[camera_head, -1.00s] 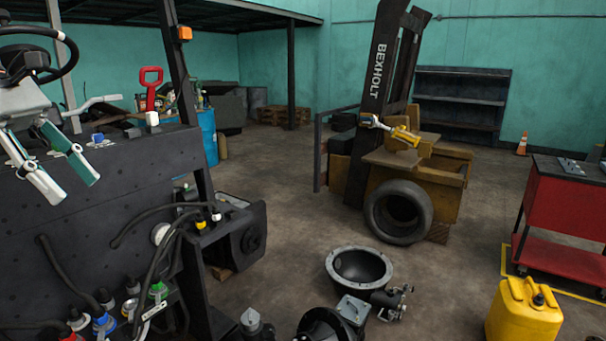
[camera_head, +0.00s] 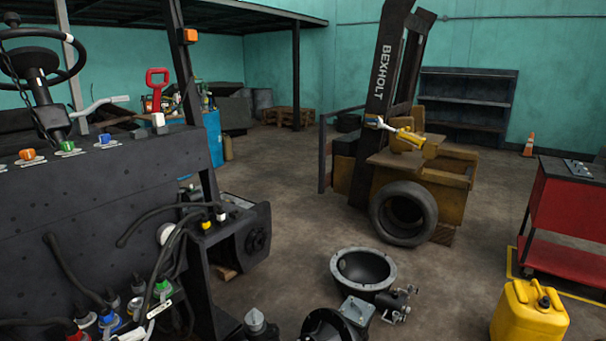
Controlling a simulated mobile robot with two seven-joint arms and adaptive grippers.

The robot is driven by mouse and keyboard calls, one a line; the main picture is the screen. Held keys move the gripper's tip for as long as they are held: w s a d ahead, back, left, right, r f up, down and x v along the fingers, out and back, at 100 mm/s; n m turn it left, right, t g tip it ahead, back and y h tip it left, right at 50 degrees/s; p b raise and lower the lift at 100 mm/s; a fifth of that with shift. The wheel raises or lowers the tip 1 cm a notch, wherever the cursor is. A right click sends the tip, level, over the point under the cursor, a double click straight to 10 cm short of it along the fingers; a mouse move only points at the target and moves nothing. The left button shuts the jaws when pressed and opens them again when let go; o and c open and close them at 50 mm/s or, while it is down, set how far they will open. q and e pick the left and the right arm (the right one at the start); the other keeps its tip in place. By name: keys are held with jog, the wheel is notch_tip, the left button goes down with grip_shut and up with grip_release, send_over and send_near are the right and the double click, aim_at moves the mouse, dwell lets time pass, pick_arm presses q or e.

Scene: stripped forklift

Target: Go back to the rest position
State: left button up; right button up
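Neither of my grippers nor any part of my arms shows in the head view. The stripped forklift's dark body (camera_head: 60,215) fills the left side. Its steering wheel (camera_head: 72,62) stands above the top panel, which carries orange (camera_head: 27,155), green (camera_head: 68,146), blue (camera_head: 104,139) and white (camera_head: 158,120) knobs or caps. Black hoses (camera_head: 75,270) with coloured connectors hang at its lower front.
A mast marked BEXHOLT (camera_head: 383,75) stands mid-room with a loose tyre (camera_head: 404,213). A round housing (camera_head: 363,270) lies on the floor. A yellow canister (camera_head: 530,312) and red cart (camera_head: 570,215) are at right. Open floor lies between.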

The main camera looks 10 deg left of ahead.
pick_arm(q)
jog(key=s+d+f+n+g+y, duration=0.1)
jog(key=s+d+f+n+y, duration=0.2)
jog(key=s+d+f+n, duration=0.4)
jog(key=s+d+f+n+g+y, duration=0.2)
jog(key=s+d+f+n, duration=0.6)
jog(key=d+f+n, duration=0.7)
jog(key=shift+d+f+y, duration=0.2)
jog(key=shift+d+y, duration=0.35)
jog(key=shift+y, duration=0.25)
jog(key=c, duration=0.4)
jog(key=shift+a, duration=0.15)
jog(key=shift+c, duration=0.2)
